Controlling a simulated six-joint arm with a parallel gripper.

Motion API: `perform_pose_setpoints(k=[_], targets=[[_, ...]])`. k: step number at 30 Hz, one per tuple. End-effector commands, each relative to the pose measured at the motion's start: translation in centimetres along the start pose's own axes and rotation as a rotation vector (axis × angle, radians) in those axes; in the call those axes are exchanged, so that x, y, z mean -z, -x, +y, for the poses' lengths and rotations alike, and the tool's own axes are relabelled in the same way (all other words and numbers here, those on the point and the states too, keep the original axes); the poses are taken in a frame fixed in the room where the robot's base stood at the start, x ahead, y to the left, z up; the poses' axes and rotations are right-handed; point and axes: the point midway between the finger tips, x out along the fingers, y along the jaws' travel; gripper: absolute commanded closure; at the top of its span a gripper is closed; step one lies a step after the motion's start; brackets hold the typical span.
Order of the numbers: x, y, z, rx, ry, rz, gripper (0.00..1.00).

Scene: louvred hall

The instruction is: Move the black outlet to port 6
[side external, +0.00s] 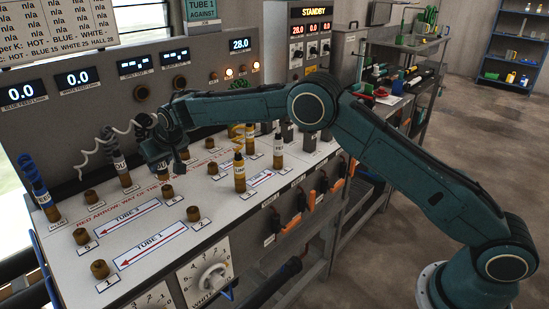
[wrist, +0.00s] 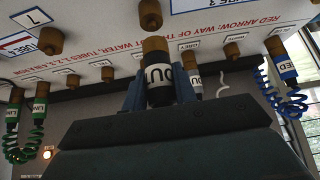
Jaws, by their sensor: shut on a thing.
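My gripper (side external: 165,158) is over the back part of the white panel in the side view. In the wrist view its blue fingers (wrist: 160,95) are shut around a black plug, the black outlet (wrist: 158,72), with a white label reading "OU". A brown collar (wrist: 155,45) is at the plug's panel end; I cannot tell whether the plug is seated in it or just above. Brown ports stand on the panel, including port 1 (side external: 99,270), port 2 (side external: 193,214) and port 5 (side external: 81,236). I cannot read which port is 6.
Green plugs (wrist: 38,110) show in the wrist view. The panel front (side external: 150,262) has free room.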

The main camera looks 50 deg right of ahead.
Motion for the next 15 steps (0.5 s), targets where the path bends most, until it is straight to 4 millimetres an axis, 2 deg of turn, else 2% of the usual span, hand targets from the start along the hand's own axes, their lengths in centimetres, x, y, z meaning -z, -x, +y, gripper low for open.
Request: perform_pose_setpoints(k=[15], targets=[[-0.37, -0.55, 0.00, 0.000, 0.000, 0.001, 1.00]])
